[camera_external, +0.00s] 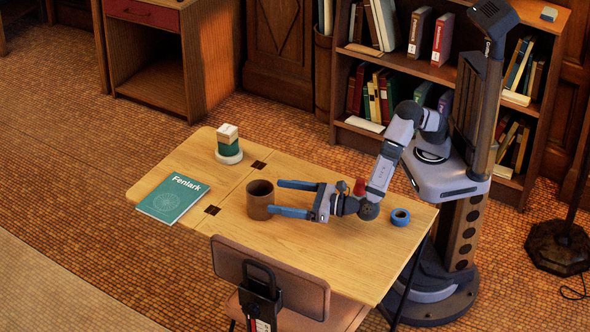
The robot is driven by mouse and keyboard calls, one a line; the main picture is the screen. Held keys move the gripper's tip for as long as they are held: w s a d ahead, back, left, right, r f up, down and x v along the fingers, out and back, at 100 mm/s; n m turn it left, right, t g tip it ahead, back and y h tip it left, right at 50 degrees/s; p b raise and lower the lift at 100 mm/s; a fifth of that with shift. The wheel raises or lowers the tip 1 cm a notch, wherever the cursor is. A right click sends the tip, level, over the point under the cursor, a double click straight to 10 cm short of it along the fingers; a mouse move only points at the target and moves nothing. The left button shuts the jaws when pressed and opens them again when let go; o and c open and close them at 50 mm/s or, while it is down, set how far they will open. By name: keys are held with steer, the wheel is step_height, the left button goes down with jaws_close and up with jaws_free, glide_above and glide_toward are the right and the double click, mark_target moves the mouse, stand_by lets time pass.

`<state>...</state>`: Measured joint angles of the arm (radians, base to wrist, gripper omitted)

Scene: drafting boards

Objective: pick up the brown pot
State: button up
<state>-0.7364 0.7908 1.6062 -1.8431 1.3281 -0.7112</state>
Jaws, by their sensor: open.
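The brown pot (260,200) stands upright on the wooden table, near its middle. It looks like an open-topped cylinder. My gripper (281,198) reaches in from the right with its two blue fingers spread apart. The fingertips are at the pot's right side, one toward the back and one toward the front. From this view I cannot tell whether the front fingertip touches the pot. Nothing is held between the fingers.
A teal book (173,199) lies at the table's left end. A white and green stacked object (228,145) stands on a white disc at the back. A blue tape roll (400,217) and a red object (359,187) are near my arm. A chair (270,277) stands at the front.

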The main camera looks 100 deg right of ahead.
mark_target(259, 193)
steer(key=shift+x, duration=3.65)
steer(key=c, duration=1.4)
